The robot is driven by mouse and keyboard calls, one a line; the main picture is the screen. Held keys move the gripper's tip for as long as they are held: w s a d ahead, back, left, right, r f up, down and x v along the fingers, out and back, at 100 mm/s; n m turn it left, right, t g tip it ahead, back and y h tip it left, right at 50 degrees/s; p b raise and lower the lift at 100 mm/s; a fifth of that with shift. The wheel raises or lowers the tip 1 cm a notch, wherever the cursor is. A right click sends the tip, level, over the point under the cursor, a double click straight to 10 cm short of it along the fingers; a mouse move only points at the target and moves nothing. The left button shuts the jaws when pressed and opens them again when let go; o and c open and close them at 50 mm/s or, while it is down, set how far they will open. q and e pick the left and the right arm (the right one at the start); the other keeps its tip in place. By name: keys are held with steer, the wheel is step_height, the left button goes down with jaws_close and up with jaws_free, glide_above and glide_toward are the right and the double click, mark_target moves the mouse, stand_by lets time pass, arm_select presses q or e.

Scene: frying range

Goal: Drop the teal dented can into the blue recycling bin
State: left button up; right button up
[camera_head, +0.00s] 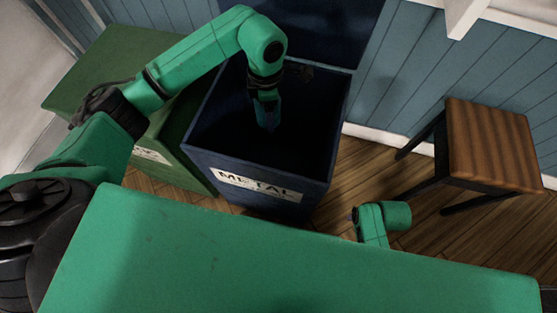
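The blue recycling bin (210,165) stands open at the centre, with a white label reading METAL on its front. My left arm reaches over it from the left, and my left gripper (266,97) points down within the bin's opening. The gripper appears shut on the teal can (267,115), which hangs upright against the dark interior. The can is small and shaded, so its dents cannot be made out. The bin's floor is too dark to see. My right gripper is not in view; only a part of my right arm shows low at right.
A green bin (95,75) with its lid closed stands left of the blue bin. The blue bin's raised lid (315,25) is behind the opening. A wooden stool (490,145) stands at right, with bare wooden floor between it and the bin.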

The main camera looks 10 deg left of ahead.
arm_select(q)
steer(key=o, duration=1.2)
steer(key=shift+r, duration=0.45)
step_height(320, 180, up, 14)
steer(key=shift+f+p, duration=0.15)
steer(key=shift+p, duration=0.9)
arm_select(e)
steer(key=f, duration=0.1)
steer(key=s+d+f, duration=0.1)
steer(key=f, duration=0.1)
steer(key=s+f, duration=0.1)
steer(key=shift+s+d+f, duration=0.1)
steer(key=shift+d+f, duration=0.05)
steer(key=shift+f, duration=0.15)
